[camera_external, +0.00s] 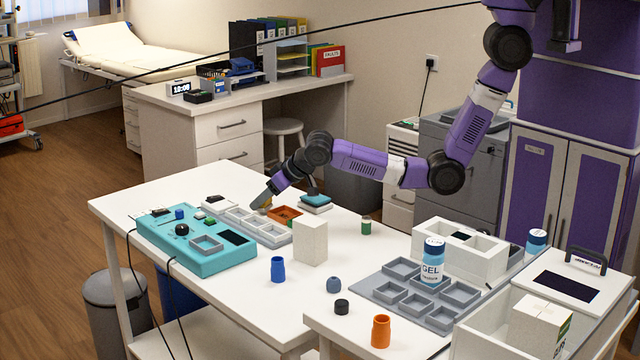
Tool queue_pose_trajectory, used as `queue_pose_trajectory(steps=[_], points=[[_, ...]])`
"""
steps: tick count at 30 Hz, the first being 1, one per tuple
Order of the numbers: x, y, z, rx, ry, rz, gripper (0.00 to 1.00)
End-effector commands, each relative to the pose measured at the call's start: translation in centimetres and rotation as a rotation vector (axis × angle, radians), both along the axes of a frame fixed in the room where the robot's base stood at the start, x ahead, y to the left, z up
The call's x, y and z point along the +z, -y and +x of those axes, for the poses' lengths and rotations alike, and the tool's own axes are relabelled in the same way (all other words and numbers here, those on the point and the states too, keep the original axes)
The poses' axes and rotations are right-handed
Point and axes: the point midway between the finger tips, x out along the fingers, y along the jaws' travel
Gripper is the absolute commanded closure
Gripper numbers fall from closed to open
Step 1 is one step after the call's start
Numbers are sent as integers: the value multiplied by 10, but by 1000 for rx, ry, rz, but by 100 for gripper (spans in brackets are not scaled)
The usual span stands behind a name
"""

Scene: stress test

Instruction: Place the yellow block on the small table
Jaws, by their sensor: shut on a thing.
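My gripper (262,199) reaches down over the far side of the white worktable (255,328), at the pale grey tray with several compartments (236,216). It is shut on a small yellow block (267,204), of which only a sliver shows below the fingers. I cannot tell whether the block still touches the tray. A smaller white table (405,336) adjoins the worktable at the front right.
White bins and a GEL bottle (432,261) crowd the right.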

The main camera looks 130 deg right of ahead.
Motion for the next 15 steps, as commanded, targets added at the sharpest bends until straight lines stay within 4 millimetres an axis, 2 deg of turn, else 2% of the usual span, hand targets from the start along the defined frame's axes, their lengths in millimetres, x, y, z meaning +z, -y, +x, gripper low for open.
queue_pose_trajectory(steps=[5,15], points=[[32,1,2,1,5,-4,100],[124,1,2,1,6,-6,100]])
